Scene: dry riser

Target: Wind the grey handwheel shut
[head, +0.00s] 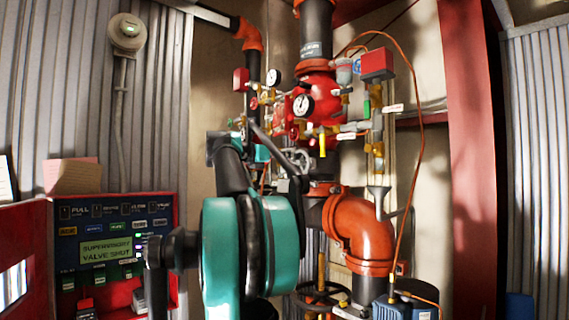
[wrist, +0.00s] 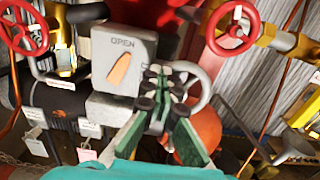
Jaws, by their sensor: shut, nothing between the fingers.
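The grey handwheel (wrist: 204,80) shows in the wrist view as a pale ring, partly hidden behind my fingers. In the head view, the handwheel (head: 303,159) is small, just right of my dark arm link. My gripper (wrist: 160,84) has its dark green fingers shut and empty, with the tips over the left part of the wheel. I cannot tell whether they touch the rim. Left of the wheel is a grey indicator box (wrist: 107,58) marked OPEN, with an orange pointer tilted toward its upper right.
Red handwheels stand at the upper left (wrist: 24,30) and upper right (wrist: 230,28) of the wrist view. An orange elbow pipe (head: 362,235) is right of my arm. A red alarm panel (head: 115,250) at left displays "SUPERVISORY VALVE SHUT". Gauges and thin copper tubing crowd the riser.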

